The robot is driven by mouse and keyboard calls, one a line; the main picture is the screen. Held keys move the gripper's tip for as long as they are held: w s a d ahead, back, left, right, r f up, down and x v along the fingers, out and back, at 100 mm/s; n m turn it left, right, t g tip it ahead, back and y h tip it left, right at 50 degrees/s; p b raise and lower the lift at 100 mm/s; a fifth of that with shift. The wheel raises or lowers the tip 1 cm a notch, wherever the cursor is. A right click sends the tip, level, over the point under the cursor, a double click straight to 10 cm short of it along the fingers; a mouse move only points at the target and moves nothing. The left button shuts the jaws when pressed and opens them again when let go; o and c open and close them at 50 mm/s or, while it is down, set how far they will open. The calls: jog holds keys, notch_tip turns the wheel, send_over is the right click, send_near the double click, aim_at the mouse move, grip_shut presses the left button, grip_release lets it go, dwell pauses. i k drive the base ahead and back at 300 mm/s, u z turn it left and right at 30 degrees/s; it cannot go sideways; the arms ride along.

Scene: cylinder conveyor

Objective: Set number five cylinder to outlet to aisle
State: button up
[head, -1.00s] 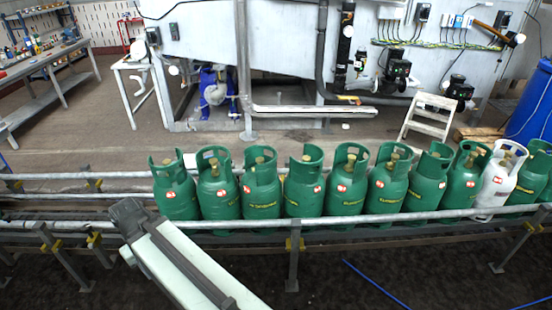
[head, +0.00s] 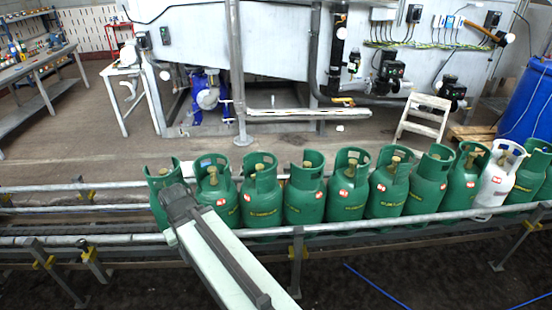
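A row of gas cylinders stands upright on the conveyor (head: 120,238), mostly green with one white. Each has an open collar around a brass valve. I see no position numbers; counting from the left, the fifth is a green cylinder (head: 345,195) with yellow lettering and a red-and-white label facing me. Its valve (head: 351,168) shows in the collar, but the outlet's direction is too small to tell. My gripper (head: 179,203), a dark grey block at the arm's end, is left of it, overlapping the leftmost cylinder (head: 160,184) in the picture. Its fingers are not distinguishable.
A conveyor rail (head: 390,223) runs in front of the cylinders. Neighbours stand close on both sides of the fifth. The white cylinder (head: 497,186) is near the right end. Behind are a step stool (head: 424,118), machinery and a blue drum (head: 530,105). The conveyor's left part is clear.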

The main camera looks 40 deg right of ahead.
aim_at(261, 194)
jog(key=i, duration=1.4)
jog(key=u, duration=0.1)
